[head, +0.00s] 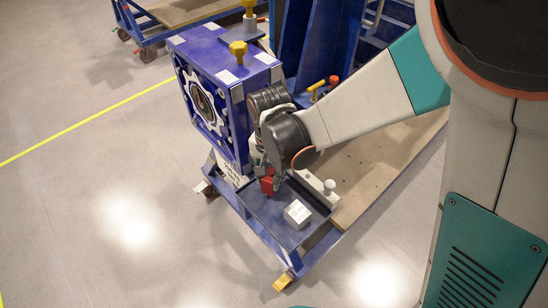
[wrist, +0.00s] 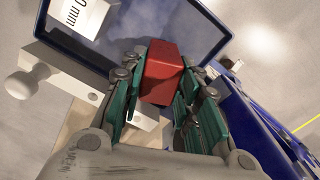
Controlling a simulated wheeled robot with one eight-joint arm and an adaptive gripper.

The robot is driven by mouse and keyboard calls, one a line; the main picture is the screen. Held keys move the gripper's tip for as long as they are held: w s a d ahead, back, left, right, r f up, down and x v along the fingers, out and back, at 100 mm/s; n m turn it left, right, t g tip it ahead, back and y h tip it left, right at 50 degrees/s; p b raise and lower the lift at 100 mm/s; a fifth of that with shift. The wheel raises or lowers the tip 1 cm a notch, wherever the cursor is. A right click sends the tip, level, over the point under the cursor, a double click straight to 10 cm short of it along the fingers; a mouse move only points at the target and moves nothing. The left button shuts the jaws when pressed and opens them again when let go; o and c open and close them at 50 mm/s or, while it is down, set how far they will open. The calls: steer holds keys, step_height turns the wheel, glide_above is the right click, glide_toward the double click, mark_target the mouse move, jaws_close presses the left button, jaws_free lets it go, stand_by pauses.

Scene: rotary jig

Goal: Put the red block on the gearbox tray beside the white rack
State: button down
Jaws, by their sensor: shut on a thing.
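The red block (head: 267,184) is held between the fingertips of my gripper (head: 270,178), at the inner end of the blue tray (head: 268,212). In the wrist view the red block (wrist: 162,72) sits between the two green-padded fingers (wrist: 155,88), over or in the tray (wrist: 207,30); whether it touches the tray floor I cannot tell. A white block with printed marks (head: 297,213) stands in the tray's outer part. A white bar with a round knob (head: 318,185), perhaps the white rack, lies along the tray's right side, and it also shows in the wrist view (wrist: 60,82).
The blue gearbox (head: 220,85) with a gear-shaped face and yellow knobs stands just behind my gripper. A wooden board (head: 370,175) lies right of the tray. A yellow corner piece (head: 283,282) sits at the cart's front. Open floor lies left and in front.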

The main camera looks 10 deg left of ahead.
mark_target(270, 175)
steer(key=shift+f+b, duration=0.7)
steer(key=shift+f, duration=0.75)
steer(key=shift+f, duration=0.15)
steer(key=c, duration=1.2)
jaws_free()
step_height(270, 175, up, 12)
steer(key=p, duration=0.4)
steer(key=shift+s+r, duration=0.1)
steer(key=shift+r, duration=0.15)
